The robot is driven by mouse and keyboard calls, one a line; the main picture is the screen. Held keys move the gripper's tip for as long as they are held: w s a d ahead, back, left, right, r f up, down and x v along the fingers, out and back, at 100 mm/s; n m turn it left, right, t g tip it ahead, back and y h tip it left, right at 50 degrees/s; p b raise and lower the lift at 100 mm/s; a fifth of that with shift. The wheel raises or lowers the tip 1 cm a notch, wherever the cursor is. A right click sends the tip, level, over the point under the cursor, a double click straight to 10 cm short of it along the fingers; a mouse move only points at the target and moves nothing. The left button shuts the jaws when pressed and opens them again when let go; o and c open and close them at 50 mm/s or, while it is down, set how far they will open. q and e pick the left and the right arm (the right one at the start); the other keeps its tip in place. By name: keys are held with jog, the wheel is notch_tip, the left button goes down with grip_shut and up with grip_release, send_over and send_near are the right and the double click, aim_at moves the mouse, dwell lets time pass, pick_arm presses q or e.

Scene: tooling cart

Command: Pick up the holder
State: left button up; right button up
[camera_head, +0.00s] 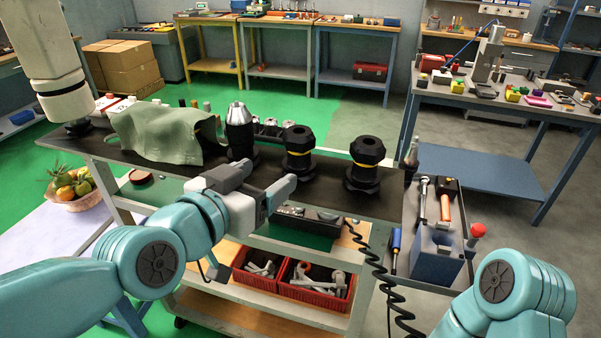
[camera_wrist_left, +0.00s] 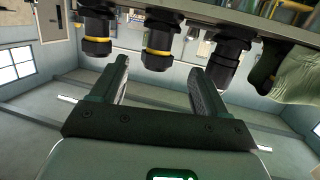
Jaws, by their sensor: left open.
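Three black tool holders stand upright in a row on the cart's dark top. The left one (camera_head: 240,130) has a silver tapered nose; the middle one (camera_head: 300,152) and the right one (camera_head: 366,165) have a yellow ring. My left gripper (camera_head: 258,182) is open and empty in front of the left and middle holders. In the left wrist view, which is upside down, the middle holder (camera_wrist_left: 160,38) appears between and beyond the open fingers (camera_wrist_left: 160,78). The right holder (camera_wrist_left: 97,42) and the left holder (camera_wrist_left: 228,66) are either side. My right gripper is out of frame.
A green cloth (camera_head: 165,132) lies draped left of the holders. A bottle (camera_head: 411,155) stands near the cart's right end. A side tray (camera_head: 398,268) holds hand tools. Red bins (camera_head: 316,288) sit on a lower shelf. A coiled black cable (camera_head: 375,262) hangs in front.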

aim_at(293, 155)
pick_arm(q)
jog(key=x, duration=0.6)
jog(key=shift+s+d, duration=0.1)
jog(key=shift+s, duration=0.05)
jog(key=shift+d, duration=0.1)
jog(key=p+x, duration=0.2)
jog(key=x, duration=0.3)
jog(key=shift+w, duration=0.35)
jog(key=shift+w+f, duration=0.2)
jog(key=c, duration=1.3)
jog(key=shift+w+r, duration=0.1)
jog(key=shift+r, duration=0.15)
grip_shut()
jog(key=shift+r, duration=0.1)
